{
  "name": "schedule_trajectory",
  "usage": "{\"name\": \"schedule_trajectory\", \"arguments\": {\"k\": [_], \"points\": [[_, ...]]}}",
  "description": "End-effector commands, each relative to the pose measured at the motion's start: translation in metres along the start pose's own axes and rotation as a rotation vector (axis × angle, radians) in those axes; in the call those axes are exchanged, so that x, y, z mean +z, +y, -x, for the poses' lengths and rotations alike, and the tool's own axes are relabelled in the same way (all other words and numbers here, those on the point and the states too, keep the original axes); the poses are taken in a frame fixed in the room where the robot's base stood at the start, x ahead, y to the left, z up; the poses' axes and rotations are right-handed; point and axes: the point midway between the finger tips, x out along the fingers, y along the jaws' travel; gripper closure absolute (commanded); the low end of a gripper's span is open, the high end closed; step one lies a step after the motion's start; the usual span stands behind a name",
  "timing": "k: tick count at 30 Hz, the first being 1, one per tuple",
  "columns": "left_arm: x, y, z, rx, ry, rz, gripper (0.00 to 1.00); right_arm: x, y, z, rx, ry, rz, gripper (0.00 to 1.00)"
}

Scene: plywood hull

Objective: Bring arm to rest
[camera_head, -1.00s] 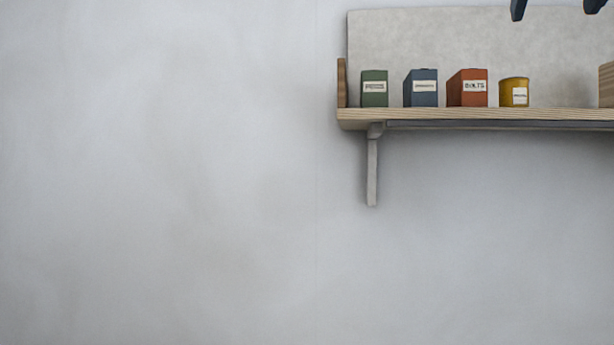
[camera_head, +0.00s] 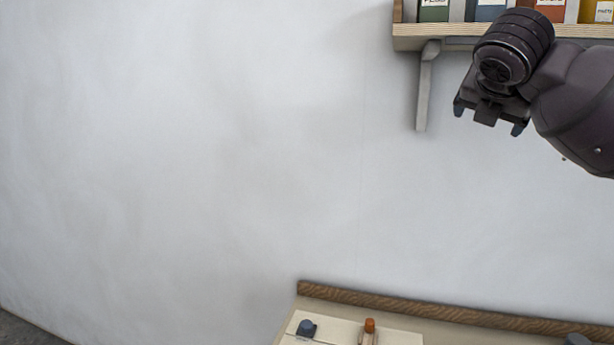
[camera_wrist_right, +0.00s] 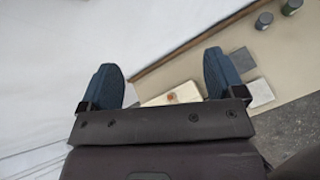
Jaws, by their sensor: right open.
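My right gripper (camera_head: 489,117) hangs in front of the wall at the right of the head view, just below the shelf, with its arm coming in from the right edge. Its two blue fingers (camera_wrist_right: 162,80) stand wide apart in the right wrist view, with nothing between them at the tips. My left gripper is in neither current view.
A wooden shelf (camera_head: 408,43) on a bracket (camera_head: 424,88) holds several labelled containers, including a green one (camera_head: 433,11). Below is a bench (camera_head: 440,325) with a pale board (camera_head: 400,338) and small items. The wall (camera_head: 200,150) at left is clear.

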Motion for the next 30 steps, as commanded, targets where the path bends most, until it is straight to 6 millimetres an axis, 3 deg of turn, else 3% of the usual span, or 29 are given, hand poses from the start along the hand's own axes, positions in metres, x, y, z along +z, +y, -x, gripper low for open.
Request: {"name": "schedule_trajectory", "arguments": {"k": [1, 6, 15, 22, 30], "points": [[0.0, 0.0, 0.0, 0.0, 0.0, 0.0, 0.57, -0.024, 0.0, -0.016, 0.003, 0.03, -0.025, 0.12], [0.001, 0.0, 0.0, 0.0, -0.002, -0.001, 0.57, -0.095, -0.004, -0.055, 0.012, 0.111, -0.147, 0.12], [0.001, -0.001, 0.0, -0.001, -0.001, -0.001, 0.57, -0.217, -0.031, -0.1, -0.007, 0.267, -0.413, 0.12], [0.0, -0.001, 0.0, -0.001, 0.0, -0.001, 0.57, -0.303, -0.064, -0.114, -0.062, 0.377, -0.662, 0.12], [-0.001, -0.001, 0.0, -0.001, 0.002, -0.001, 0.57, -0.391, -0.112, -0.112, -0.177, 0.477, -0.993, 0.12]]}}
